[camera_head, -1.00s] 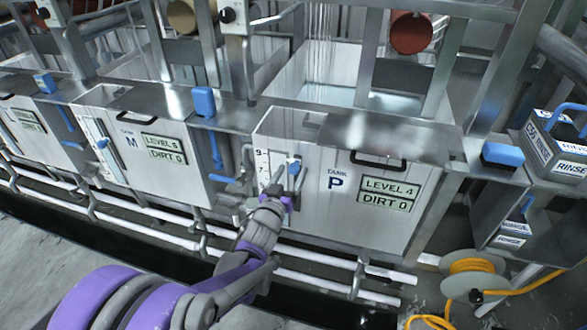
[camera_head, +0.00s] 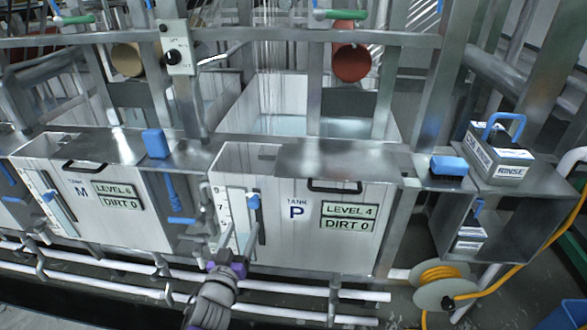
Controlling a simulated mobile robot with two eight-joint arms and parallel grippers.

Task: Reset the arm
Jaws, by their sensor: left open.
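My left gripper (camera_head: 236,236) is in front of tank P (camera_head: 300,245), low on its front panel. It is open, with nothing visible between its fingers. A blue slider (camera_head: 253,202) sits on the numbered scale of tank P, just above and to the right of the fingertips, and looks apart from them. The tank's label (camera_head: 348,217) reads LEVEL 4, DIRT 0. My left arm comes up from the bottom edge, and most of it is out of frame. My right gripper is not in view.
Tank M (camera_head: 100,205) stands to the left, with a blue-handled lever (camera_head: 172,190) between the tanks. White pipes (camera_head: 130,280) run low along the front. A rinse box (camera_head: 495,155) and a yellow hose reel (camera_head: 446,287) are at the right.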

